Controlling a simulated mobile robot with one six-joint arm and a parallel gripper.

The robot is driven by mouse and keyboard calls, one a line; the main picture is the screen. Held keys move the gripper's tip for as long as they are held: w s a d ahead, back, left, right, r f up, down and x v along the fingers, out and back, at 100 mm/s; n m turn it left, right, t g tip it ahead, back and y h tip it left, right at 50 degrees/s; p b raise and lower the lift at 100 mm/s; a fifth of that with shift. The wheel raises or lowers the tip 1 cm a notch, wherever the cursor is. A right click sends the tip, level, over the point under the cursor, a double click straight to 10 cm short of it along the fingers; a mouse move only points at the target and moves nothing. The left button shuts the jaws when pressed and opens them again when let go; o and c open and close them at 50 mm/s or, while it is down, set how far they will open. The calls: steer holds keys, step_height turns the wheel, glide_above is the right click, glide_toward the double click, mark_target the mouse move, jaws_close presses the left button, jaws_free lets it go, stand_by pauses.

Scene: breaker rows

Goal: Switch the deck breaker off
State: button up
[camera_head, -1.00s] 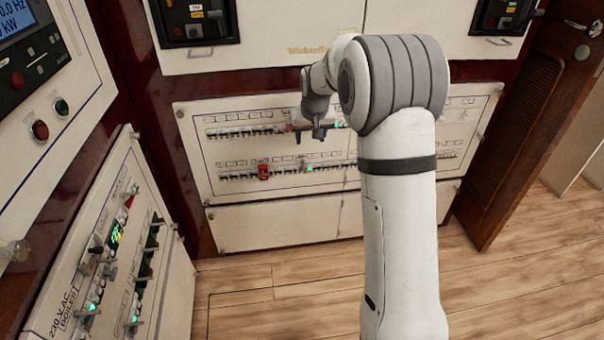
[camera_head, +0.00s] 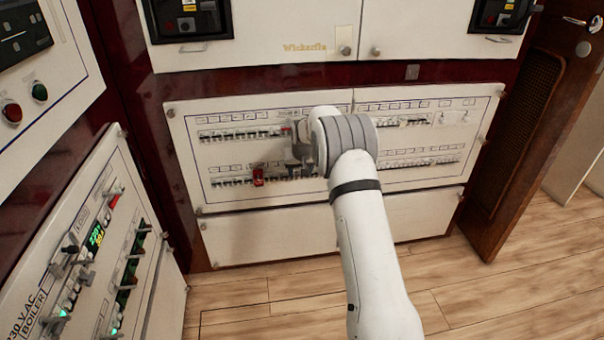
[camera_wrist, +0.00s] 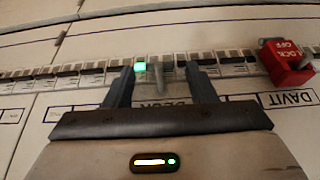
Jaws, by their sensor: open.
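In the wrist view my gripper (camera_wrist: 160,75) is open, with its two dark fingers close to a row of small breakers. Between the fingers is the deck breaker (camera_wrist: 157,72), beside a bright green light (camera_wrist: 140,66). A label that seems to read DECK (camera_wrist: 152,104) is partly covered by my gripper. I cannot tell whether the fingers touch the breaker. In the head view my gripper (camera_head: 298,160) is in front of the lower breaker row, and my arm hides the deck breaker there.
A red lock-off block (camera_wrist: 284,64) sits on the row near the DAVIT label (camera_wrist: 292,98); in the head view it is left of my gripper (camera_head: 258,176). A side panel labelled boiler (camera_head: 85,260) stands at the left. A wooden door (camera_head: 520,130) is at the right.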

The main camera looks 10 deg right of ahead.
steer(key=shift+w+f, duration=0.1)
steer(key=shift+f, duration=0.15)
